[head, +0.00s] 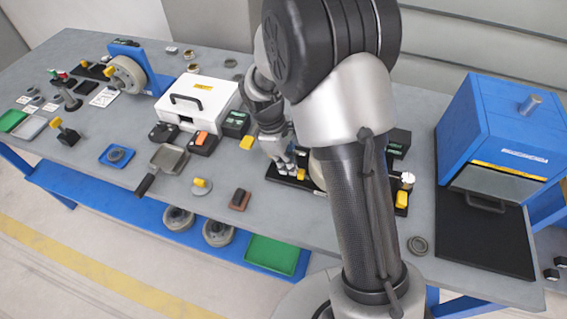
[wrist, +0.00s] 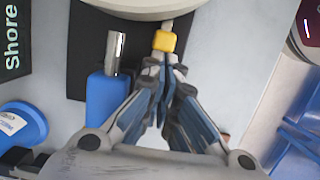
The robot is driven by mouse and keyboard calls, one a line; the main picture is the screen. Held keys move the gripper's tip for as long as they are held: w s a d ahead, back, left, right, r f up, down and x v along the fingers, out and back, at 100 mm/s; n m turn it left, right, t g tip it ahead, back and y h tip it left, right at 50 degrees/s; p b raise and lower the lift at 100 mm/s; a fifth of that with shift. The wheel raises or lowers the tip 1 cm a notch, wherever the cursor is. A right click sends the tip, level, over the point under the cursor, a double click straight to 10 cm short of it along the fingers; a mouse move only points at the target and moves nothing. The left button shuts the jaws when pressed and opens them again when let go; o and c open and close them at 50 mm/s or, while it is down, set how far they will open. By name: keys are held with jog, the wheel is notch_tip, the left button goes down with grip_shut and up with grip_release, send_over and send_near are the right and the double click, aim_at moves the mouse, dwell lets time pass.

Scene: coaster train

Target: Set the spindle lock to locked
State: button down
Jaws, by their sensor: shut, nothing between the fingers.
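A small yellow knob on a short metal stem, probably the spindle lock's handle, shows in the wrist view (wrist: 165,41) at the edge of a pale round disc (wrist: 140,8). It also shows in the head view (head: 301,174), on a black base plate (head: 284,181) mostly hidden by my arm. My gripper (wrist: 164,66) is shut and empty, its tips just below the knob in the wrist view. I cannot tell whether they touch it. In the head view my gripper (head: 290,171) is low over the plate, beside the knob. No lock marking is readable.
A blue block (wrist: 108,97) with an upright silver cylinder (wrist: 115,50) stands close left of my fingers. A white case (head: 205,100) is to the left, a blue box machine (head: 500,125) to the right. The bench front near a grey ring (head: 417,245) is mostly clear.

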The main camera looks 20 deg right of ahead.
jog(key=shift+s+d+r, duration=0.1)
jog(key=shift+s+d, duration=0.25)
jog(key=shift+d, duration=0.2)
jog(key=shift+a, duration=0.1)
jog(key=v, duration=1.2)
jog(key=shift+g+h, duration=0.4)
jog(key=shift+h, duration=0.2)
jog(key=p+x, duration=0.1)
jog(key=x, duration=0.3)
jog(key=w+a+p+x, duration=0.1)
jog(key=x, duration=0.3)
jog(key=p+x, duration=0.1)
jog(key=x, duration=0.3)
jog(key=shift+w+a+f, duration=0.25)
jog(key=shift+f, duration=0.2)
